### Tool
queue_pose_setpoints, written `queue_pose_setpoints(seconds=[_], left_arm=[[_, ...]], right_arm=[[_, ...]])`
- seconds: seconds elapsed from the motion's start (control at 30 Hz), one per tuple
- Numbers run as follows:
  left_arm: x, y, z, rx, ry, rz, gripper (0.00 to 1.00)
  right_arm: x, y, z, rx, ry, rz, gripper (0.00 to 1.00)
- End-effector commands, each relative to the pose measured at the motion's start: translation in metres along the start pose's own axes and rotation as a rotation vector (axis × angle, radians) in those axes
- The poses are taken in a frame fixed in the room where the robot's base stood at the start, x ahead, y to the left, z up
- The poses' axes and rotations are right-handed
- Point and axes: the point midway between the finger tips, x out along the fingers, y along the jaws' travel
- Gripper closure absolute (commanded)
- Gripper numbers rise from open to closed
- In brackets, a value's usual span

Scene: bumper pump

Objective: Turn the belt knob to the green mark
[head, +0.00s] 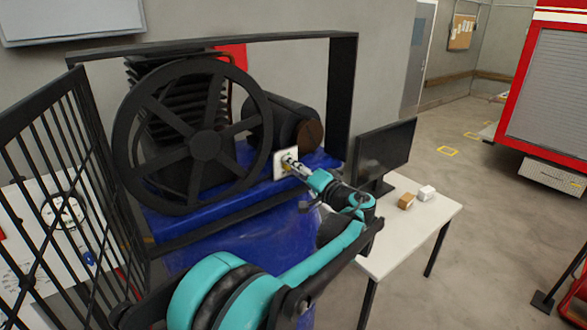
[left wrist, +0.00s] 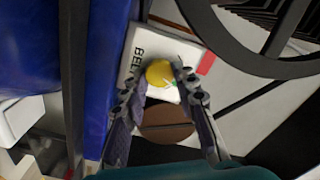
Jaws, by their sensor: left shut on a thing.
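The belt knob (left wrist: 158,73) is yellow and round and sits on a white plate (left wrist: 140,60) with the letters "BEL" showing. A small green patch (left wrist: 174,83) lies right beside the knob, partly behind a finger. In the head view my left gripper (head: 289,164) reaches the white plate (head: 279,170) on the pump; there the fingers hide the knob. The knob's exact pointing direction is unclear. My right gripper is out of view.
A large black flywheel (head: 205,145) stands just left of the plate on the blue pump unit (head: 240,215). A white table (head: 420,220) with a monitor (head: 385,153) and two small blocks is at right.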

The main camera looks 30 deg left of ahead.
Motion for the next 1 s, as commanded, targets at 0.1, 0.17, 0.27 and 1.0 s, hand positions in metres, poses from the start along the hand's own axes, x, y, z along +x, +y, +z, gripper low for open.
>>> queue_pose_setpoints(seconds=[0.1, 0.17, 0.27, 1.0], left_arm=[[0.000, 0.000, -0.001, 0.000, 0.002, 0.001, 1.00], [0.000, 0.000, -0.001, 0.000, 0.002, 0.001, 1.00], [0.000, 0.000, -0.001, -0.001, 0.002, 0.001, 0.67], [-0.062, 0.001, -0.002, -0.001, 0.006, 0.003, 0.51]], right_arm=[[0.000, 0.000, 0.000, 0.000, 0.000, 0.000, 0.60], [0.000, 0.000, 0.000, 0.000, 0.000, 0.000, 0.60], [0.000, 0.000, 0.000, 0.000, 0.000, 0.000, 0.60], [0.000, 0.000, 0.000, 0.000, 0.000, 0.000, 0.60]])
